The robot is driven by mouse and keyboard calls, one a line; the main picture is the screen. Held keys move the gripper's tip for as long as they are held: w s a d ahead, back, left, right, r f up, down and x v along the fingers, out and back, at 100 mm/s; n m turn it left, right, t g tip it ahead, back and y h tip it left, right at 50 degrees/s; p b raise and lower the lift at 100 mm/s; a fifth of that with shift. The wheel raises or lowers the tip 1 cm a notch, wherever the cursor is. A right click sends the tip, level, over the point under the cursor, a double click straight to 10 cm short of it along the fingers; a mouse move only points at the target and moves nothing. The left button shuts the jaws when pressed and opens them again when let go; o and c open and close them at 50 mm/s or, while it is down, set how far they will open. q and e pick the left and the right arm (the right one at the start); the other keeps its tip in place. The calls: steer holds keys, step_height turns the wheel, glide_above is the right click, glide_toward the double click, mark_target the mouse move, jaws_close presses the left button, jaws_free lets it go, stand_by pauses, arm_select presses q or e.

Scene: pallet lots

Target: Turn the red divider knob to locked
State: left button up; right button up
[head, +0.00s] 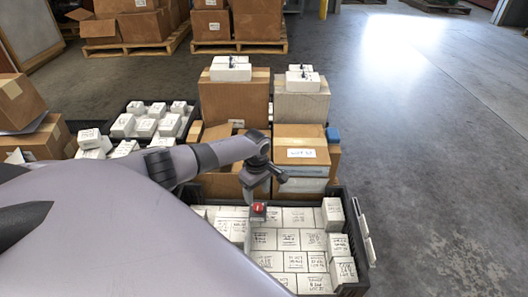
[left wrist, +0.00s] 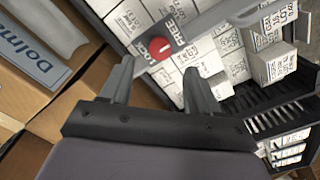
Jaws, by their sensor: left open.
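The red divider knob (head: 258,208) sits on a small grey plate over the crate of white blocks. In the left wrist view the knob (left wrist: 160,48) lies just beyond the fingertips, between the printed words LOCK and FREE. Its exact pointing direction is hard to tell. My left gripper (head: 252,194) hangs just above and beside the knob in the head view. In the left wrist view its two fingers (left wrist: 158,70) are apart with nothing between them. My right gripper is not in view.
The black crate (head: 356,222) holds many labelled white blocks, several stacked higher at its right side. Cardboard boxes (head: 234,98) stand close behind the gripper. Another crate of blocks (head: 190,112) is at the left. The floor (head: 430,150) at the right is clear.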

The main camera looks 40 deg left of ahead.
mark_target(258, 206)
arm_select(q)
step_height(258, 206, down, 5)
steer(key=b, duration=0.3)
steer(key=shift+f+b, duration=0.3)
steer(key=shift+f, duration=0.35)
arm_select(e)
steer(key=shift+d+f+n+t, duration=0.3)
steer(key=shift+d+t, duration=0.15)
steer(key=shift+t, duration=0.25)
arm_select(q)
steer(key=c, duration=1)
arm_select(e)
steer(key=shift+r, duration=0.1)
